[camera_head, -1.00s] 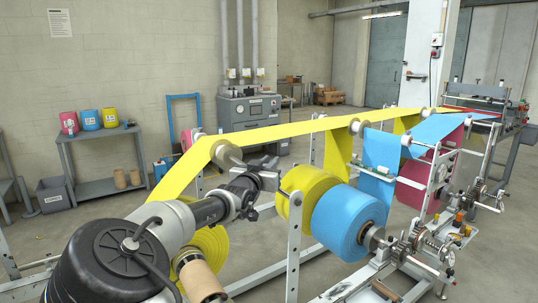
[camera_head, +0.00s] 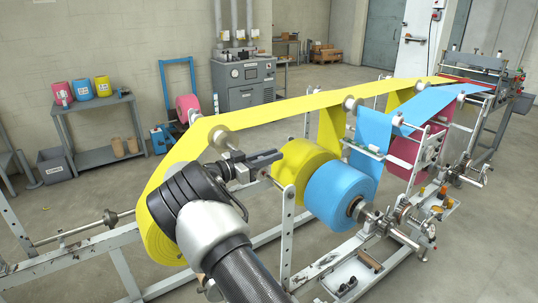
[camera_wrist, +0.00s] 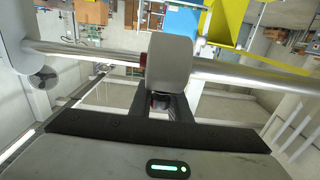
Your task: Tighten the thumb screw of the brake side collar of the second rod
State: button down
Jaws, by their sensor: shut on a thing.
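In the wrist view a bare metal rod (camera_wrist: 235,70) runs across the picture. A grey rounded block (camera_wrist: 169,64), which looks like a collar, sits across it. A small dark knob (camera_wrist: 160,100), likely the thumb screw, shows just below the block. My gripper's dark fingers (camera_wrist: 163,108) are closed around this knob; the grip is partly hidden by the block. In the head view my gripper (camera_head: 274,157) is at the left of the yellow roll (camera_head: 304,166). The blue roll (camera_head: 343,190) is beside it. The held screw cannot be made out there.
A yellow web (camera_head: 290,112) passes above my gripper. A white upright (camera_head: 287,215) stands close to it. Another rod with a collar (camera_head: 110,217) lies at the left of the frame. The shelf (camera_head: 98,155) at the back left is apart. Floor at the left is open.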

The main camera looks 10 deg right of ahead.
jog(key=shift+s+d+f+m+g+h+b, duration=0.1)
jog(key=shift+s+m+g+h+b, duration=0.2)
jog(key=shift+m+g+b, duration=0.6)
jog(key=shift+s+d+m+g+h+b, duration=0.1)
jog(key=shift+s+m+g+h+b, duration=0.15)
jog(key=shift+m+g, duration=0.7)
jog(key=shift+n+g, duration=0.25)
jog(key=shift+g, duration=0.3)
jog(key=shift+s+m+g+b, duration=0.15)
jog(key=shift+m+g+b, duration=0.3)
jog(key=shift+g, duration=0.35)
jog(key=shift+r, duration=0.2)
jog(key=c, duration=1.7)
grip_release()
jog(key=shift+o, duration=0.2)
notch_tip(320, 180, up, 10)
jog(key=p, duration=0.3)
jog(key=shift+p, duration=0.4)
